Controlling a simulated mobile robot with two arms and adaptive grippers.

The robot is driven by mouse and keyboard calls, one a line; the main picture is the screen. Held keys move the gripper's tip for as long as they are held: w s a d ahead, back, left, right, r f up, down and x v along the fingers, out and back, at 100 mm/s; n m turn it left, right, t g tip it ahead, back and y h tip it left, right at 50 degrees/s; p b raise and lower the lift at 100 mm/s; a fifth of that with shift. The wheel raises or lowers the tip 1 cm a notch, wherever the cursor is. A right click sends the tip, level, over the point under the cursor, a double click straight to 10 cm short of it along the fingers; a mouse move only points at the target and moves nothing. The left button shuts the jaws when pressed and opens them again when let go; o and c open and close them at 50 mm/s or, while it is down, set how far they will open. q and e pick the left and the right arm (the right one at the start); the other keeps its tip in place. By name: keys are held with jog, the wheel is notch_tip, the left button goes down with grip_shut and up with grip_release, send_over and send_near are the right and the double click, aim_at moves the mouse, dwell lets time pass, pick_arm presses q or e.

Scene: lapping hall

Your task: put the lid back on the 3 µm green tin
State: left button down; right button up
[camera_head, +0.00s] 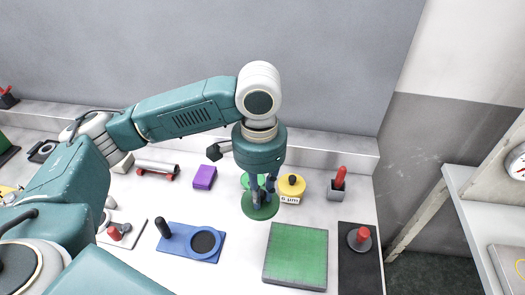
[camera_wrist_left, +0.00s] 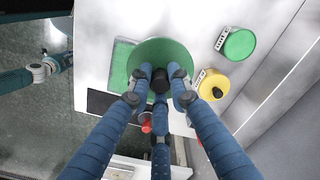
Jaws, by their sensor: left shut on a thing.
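My left gripper (camera_head: 263,194) points down in the head view. It is shut on the black knob of a round green lid (camera_head: 258,211). In the left wrist view the fingers (camera_wrist_left: 160,80) close around that knob, with the lid (camera_wrist_left: 150,53) spread out beyond them. The green tin (camera_head: 245,180) stands just behind the gripper in the head view, partly hidden by it. In the left wrist view the green tin (camera_wrist_left: 239,44) is apart from the lid, shows no knob on top and has a white label too small to read.
A yellow tin (camera_head: 291,187) marked 6 µm stands right beside the gripper. A grey holder (camera_head: 337,192) with a red handle is further right. A green square plate (camera_head: 296,256), a dark plate (camera_head: 361,271), a blue plate (camera_head: 183,249) and a purple block (camera_head: 204,177) lie around.

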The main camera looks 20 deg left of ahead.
pick_arm(q)
jog(key=w+a+f+m+p, duration=0.2)
jog(key=w+a+m+p, duration=0.1)
jog(key=w+m, duration=0.85)
jog(key=w+a+f+m+b, duration=0.1)
jog(key=a+f+m, duration=0.1)
jog(key=f+m, duration=0.1)
jog(key=w+a+f+m+b, duration=0.1)
jog(key=w+a+f+m, duration=0.1)
jog(key=m, duration=0.4)
jog(key=w+a+f+m+b, duration=0.1)
jog(key=w+a+f+m, duration=0.1)
jog(key=a+f+m, duration=0.2)
jog(key=shift+w+f+m, duration=0.2)
jog(key=shift+f+m, duration=0.15)
jog(key=shift+f, duration=1.6)
jog(key=shift+p, duration=0.35)
jog(key=shift+f+p, duration=0.15)
jog(key=shift+p, duration=0.25)
dwell(0.7)
dwell(0.3)
jog(key=c, duration=1.5)
grip_release()
jog(key=shift+c, duration=0.2)
